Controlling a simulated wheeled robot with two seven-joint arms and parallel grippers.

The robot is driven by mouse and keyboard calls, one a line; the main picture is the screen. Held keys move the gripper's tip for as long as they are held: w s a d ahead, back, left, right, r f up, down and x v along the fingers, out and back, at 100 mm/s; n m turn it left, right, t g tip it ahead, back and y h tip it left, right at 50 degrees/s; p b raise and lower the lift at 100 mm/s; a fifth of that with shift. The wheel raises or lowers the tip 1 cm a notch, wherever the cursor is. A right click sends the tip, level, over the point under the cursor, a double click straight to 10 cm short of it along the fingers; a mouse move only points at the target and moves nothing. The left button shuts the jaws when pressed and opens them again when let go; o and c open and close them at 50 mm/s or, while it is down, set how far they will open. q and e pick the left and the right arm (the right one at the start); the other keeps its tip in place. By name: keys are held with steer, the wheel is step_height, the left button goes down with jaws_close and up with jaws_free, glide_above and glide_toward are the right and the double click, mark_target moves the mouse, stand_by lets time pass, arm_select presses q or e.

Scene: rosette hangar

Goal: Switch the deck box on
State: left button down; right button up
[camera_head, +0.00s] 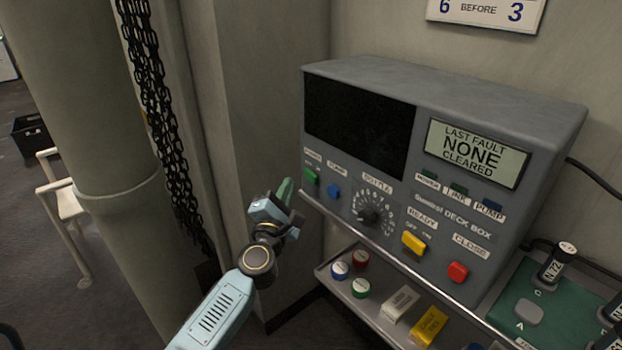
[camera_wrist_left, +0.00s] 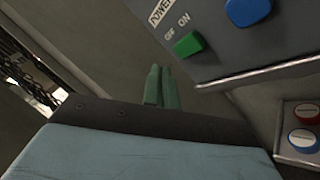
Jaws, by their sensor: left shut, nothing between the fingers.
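The grey deck box (camera_head: 400,208) stands against the wall. Its large screen (camera_head: 360,122) is dark; a smaller screen (camera_head: 473,153) reads "LAST FAULT NONE CLEARED". The green power switch (camera_head: 311,176) sits at the left of the front panel, and it also shows in the left wrist view (camera_wrist_left: 187,44) below the OFF and ON marks. I cannot tell which way it is set. My left gripper (camera_head: 286,190) is shut and empty, just left of the switch and apart from it. Its green fingertips show in the left wrist view (camera_wrist_left: 162,84). My right gripper is not in view.
A blue control (camera_head: 333,191), a dial (camera_head: 367,214), a yellow switch (camera_head: 413,243) and a red button (camera_head: 458,271) share the panel. A tray (camera_head: 345,290) with caps and blocks sits below. A chain (camera_head: 158,90) hangs left by a pillar.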

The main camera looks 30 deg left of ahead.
mark_target(307, 171)
arm_select(q)
steer(key=shift+w+d, duration=0.4)
steer(key=shift+w, duration=0.25)
steer(key=shift+w+d, duration=0.35)
steer(key=shift+w, duration=0.25)
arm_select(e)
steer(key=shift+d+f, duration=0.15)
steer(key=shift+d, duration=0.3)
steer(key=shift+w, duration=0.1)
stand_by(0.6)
arm_select(q)
steer(key=shift+w+d, duration=0.25)
steer(key=shift+w, duration=0.1)
steer(key=shift+w+d+r, duration=0.15)
steer(key=shift+r, duration=0.1)
stand_by(0.6)
